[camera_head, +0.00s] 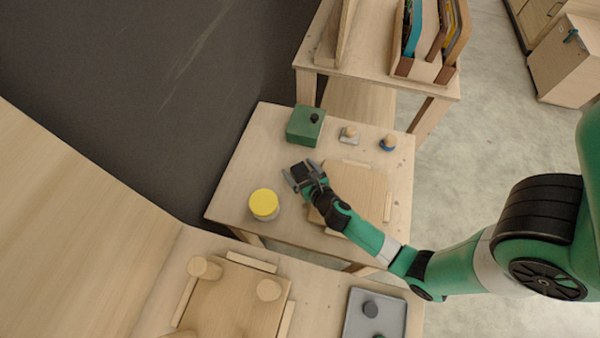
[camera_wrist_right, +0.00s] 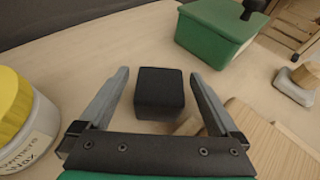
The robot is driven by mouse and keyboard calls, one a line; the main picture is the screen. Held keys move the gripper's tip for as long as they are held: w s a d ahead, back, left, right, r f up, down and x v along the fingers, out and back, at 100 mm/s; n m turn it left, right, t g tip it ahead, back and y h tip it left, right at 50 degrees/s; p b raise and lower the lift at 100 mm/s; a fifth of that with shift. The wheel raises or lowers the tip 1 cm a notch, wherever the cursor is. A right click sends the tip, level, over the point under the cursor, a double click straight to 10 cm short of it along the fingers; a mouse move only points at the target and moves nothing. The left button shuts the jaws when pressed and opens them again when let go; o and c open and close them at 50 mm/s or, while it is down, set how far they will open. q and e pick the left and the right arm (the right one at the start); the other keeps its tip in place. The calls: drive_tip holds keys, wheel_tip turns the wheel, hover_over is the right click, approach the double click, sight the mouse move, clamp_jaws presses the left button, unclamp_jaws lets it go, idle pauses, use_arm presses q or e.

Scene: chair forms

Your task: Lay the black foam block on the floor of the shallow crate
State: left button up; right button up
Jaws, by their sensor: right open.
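The black foam block (camera_wrist_right: 160,90) stands on the pale wooden table between the spread fingers of my right gripper (camera_head: 298,176) in the right wrist view. Gaps show on both sides of it, so the fingers look apart from it. My left gripper is not in view.
A yellow-lidded jar (camera_head: 264,204) stands left of my gripper. A green box (camera_head: 303,128) with a black knob stands behind it. A wooden panel (camera_head: 365,188) lies partly under my right arm. Two small knobbed pieces stand at the back right.

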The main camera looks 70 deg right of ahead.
sight(299, 168)
drive_tip(key=c, duration=1.4)
drive_tip(key=shift+r+p, duration=0.55)
wheel_tip(299, 168, up, 3)
drive_tip(key=shift+f+p, duration=0.2)
drive_tip(key=shift+p, duration=0.95)
drive_tip(key=s+d+r+p, duration=0.9)
drive_tip(key=d+p, duration=0.1)
drive_tip(key=p, duration=1.1)
drive_tip(key=shift+s+d+r, duration=0.15)
drive_tip(key=shift+s+d, duration=0.05)
drive_tip(key=shift+d, duration=0.05)
